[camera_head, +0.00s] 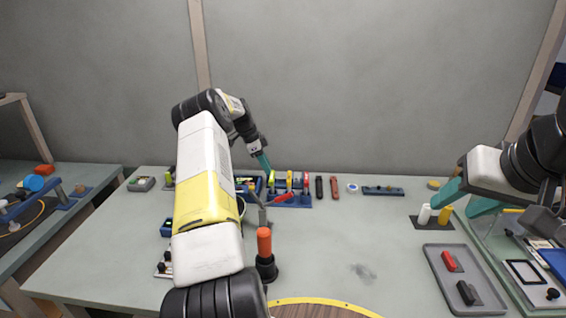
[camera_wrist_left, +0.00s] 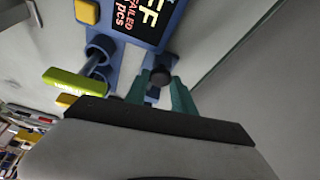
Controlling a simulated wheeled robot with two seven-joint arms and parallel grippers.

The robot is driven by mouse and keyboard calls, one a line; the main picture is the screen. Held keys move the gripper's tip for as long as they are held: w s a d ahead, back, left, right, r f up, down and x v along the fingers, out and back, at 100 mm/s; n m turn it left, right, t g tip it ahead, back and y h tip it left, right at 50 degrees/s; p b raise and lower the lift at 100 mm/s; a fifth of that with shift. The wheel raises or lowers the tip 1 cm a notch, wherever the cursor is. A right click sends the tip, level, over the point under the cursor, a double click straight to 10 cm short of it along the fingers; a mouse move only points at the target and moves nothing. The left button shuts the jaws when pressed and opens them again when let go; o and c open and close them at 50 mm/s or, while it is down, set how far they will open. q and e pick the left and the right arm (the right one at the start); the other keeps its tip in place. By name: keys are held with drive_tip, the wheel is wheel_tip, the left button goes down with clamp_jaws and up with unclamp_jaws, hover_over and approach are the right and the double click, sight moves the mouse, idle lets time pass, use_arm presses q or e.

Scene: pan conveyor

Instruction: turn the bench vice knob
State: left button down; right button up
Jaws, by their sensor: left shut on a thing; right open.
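My left gripper (camera_head: 264,166) reaches to the back of the table, its teal fingertips low beside small blue fixtures. In the left wrist view, its teal fingers (camera_wrist_left: 160,92) are shut on a dark round knob (camera_wrist_left: 160,76) on a blue mount. I take this for the bench vice knob; the vice body is not clearly shown. A blue-framed display (camera_wrist_left: 143,18) stands close to the knob, and a blue fixture with a green handle (camera_wrist_left: 76,82) is to its left. My right gripper (camera_head: 456,207) is open and empty above the table's right side.
A blue rack (camera_head: 292,204) with coloured pieces stands right of the left gripper. An orange-topped post (camera_head: 265,243) stands nearer the front. A grey tray (camera_head: 433,273) with a red and a black piece lies at right. The middle right of the table is mostly clear.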

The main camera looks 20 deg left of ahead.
use_arm(q)
drive_tip(key=m, duration=0.1)
drive_tip(key=m+g, duration=0.1)
drive_tip(key=m, duration=0.2)
drive_tip(key=shift+w+a+m+g, duration=0.1)
drive_tip(key=shift+w+m+g, duration=0.2)
drive_tip(key=shift+m+g, duration=0.1)
drive_tip(key=shift+s+m, duration=0.1)
drive_tip(key=shift+m, duration=0.2)
idle(0.3)
drive_tip(key=c, duration=1.1)
unclamp_jaws()
drive_tip(key=shift+o, duration=0.2)
drive_tip(key=shift+n, duration=0.4)
